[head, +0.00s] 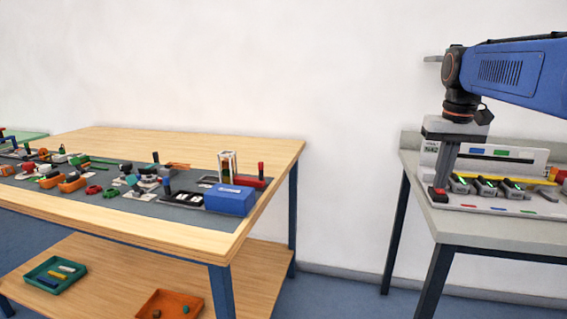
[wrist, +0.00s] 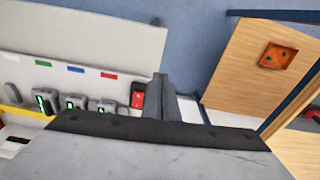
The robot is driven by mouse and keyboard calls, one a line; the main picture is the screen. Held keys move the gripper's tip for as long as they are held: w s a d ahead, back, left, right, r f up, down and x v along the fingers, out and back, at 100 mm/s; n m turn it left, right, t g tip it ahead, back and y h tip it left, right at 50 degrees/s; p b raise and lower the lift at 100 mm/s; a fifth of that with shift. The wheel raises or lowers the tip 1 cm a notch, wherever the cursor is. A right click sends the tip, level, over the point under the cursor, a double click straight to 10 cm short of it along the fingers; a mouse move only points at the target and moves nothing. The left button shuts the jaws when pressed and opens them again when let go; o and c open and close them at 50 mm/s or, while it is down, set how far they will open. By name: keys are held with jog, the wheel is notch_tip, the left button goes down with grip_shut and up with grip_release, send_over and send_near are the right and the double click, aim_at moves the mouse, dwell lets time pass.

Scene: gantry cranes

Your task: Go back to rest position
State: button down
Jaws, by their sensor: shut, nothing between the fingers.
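My gripper (head: 440,191) is at the right in the head view, at the end of my blue arm and pointing down. Its fingers are shut with nothing between them. In the wrist view my gripper (wrist: 160,80) shows at the centre, with the red block (wrist: 137,97) just left of the fingers.
The grey table (head: 415,160) holds a white board (head: 480,204) with several small green-lit devices (head: 485,187). A wooden workbench (head: 270,150) at the left carries many small parts and a blue box (head: 230,200). Bare floor lies between the two tables.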

jog(key=s+a+f+n+t, duration=0.1)
jog(key=s+a+f, duration=0.4)
jog(key=s+f, duration=0.5)
jog(key=s+a+f+n+t, duration=0.1)
jog(key=s+a+f, duration=0.4)
jog(key=s+f, duration=0.6)
jog(key=shift+s+a+f+t, duration=0.15)
jog(key=shift+s+f+t, duration=0.15)
jog(key=shift+s+t, duration=0.7)
jog(key=shift+s+r, duration=0.1)
